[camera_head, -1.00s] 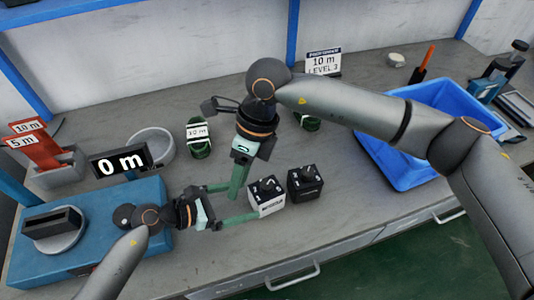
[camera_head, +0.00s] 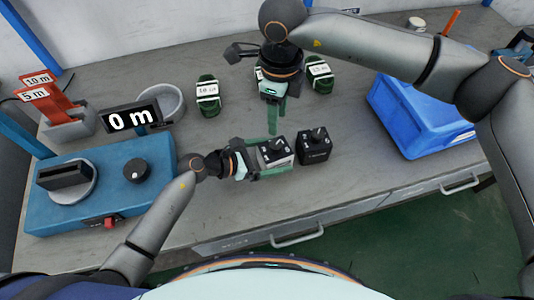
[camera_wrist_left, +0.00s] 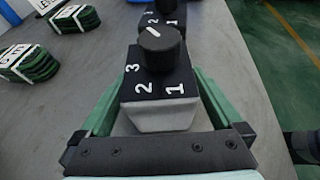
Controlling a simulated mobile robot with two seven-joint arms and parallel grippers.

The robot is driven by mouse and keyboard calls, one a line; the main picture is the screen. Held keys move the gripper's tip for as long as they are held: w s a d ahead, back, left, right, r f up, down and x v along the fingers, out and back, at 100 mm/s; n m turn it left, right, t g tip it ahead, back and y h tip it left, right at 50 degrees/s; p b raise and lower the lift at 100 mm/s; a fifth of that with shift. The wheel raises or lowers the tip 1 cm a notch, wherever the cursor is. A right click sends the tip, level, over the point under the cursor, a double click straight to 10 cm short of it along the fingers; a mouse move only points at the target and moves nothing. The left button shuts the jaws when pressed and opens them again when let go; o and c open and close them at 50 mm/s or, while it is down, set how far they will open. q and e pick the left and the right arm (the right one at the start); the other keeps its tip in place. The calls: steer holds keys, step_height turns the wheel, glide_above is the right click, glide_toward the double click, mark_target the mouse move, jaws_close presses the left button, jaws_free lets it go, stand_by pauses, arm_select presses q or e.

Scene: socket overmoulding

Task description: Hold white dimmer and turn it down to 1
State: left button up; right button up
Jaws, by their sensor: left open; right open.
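The white dimmer (camera_head: 277,153) is a small white box with a black top and a round black knob. In the left wrist view its knob (camera_wrist_left: 161,48) has a white mark pointing away and slightly left, with the numbers 1, 2 and 3 on the near and left side. My left gripper (camera_head: 268,156) is open, its green fingers on both sides of the white body (camera_wrist_left: 158,116); contact is hard to tell. My right gripper (camera_head: 273,130) is open and empty, pointing down just behind the white dimmer; its fingers overlap in this view.
A black dimmer (camera_head: 314,148) stands close to the right of the white one. Green coils (camera_head: 208,96) lie behind. A blue machine (camera_head: 100,187) with a "0 m" display (camera_head: 131,118) is at left, a blue bin (camera_head: 420,125) at right. The table's front edge is near.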

mark_target(276, 144)
arm_select(q)
steer(key=shift+c, duration=0.4)
steer(key=c, duration=1.2)
arm_select(e)
steer(key=shift+o, duration=1.8)
steer(key=shift+r+m, duration=0.1)
steer(key=shift+m, duration=0.4)
step_height(276, 144, down, 10)
steer(key=m, duration=1.4)
steer(key=shift+m, duration=0.3)
